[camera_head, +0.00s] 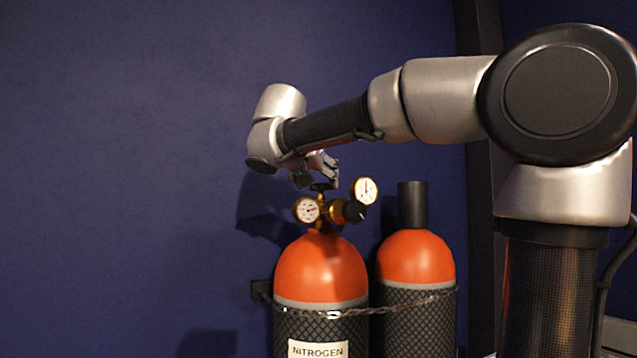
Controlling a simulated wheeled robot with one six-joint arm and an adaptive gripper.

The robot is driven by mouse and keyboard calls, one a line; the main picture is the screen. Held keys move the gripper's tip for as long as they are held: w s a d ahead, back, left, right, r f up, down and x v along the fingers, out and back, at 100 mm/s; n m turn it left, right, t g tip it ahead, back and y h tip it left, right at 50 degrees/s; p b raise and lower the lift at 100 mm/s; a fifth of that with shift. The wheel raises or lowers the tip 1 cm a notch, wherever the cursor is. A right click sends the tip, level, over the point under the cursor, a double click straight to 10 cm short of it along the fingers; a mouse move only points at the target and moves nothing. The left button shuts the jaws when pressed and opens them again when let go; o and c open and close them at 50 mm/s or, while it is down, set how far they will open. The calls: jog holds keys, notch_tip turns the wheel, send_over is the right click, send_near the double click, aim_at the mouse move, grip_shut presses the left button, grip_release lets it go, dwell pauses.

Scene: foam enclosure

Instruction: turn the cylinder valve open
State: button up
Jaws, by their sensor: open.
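The nitrogen cylinder (320,275) stands upright, with an orange shoulder, dark mesh sleeve and a white NITROGEN label. On its top is a brass regulator with a left gauge (307,210), a right gauge (365,190) and a black knob (354,211). The dark cylinder valve handle (322,187) shows just above the brass body, partly hidden by my gripper. My gripper (318,178) is open, pointing down right over the valve handle. I cannot tell whether its fingers touch the handle.
A second orange cylinder (415,260) with a black cap stands close on the right. A chain (400,305) runs across both cylinders, fixed at a dark wall bracket (261,290). The dark blue wall (120,150) is behind. The space left of the cylinders looks clear.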

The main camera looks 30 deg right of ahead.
jog(key=shift+x, duration=1.25)
jog(key=shift+c, duration=0.2)
jog(key=c, duration=1)
jog(key=shift+o, duration=0.2)
jog(key=shift+s+d+n+t+y, duration=0.2)
jog(key=shift+d+n+t+y, duration=0.15)
jog(key=shift+n+t+y, duration=0.95)
jog(key=shift+n+y, duration=1)
jog(key=o, duration=1)
jog(key=shift+d, duration=0.1)
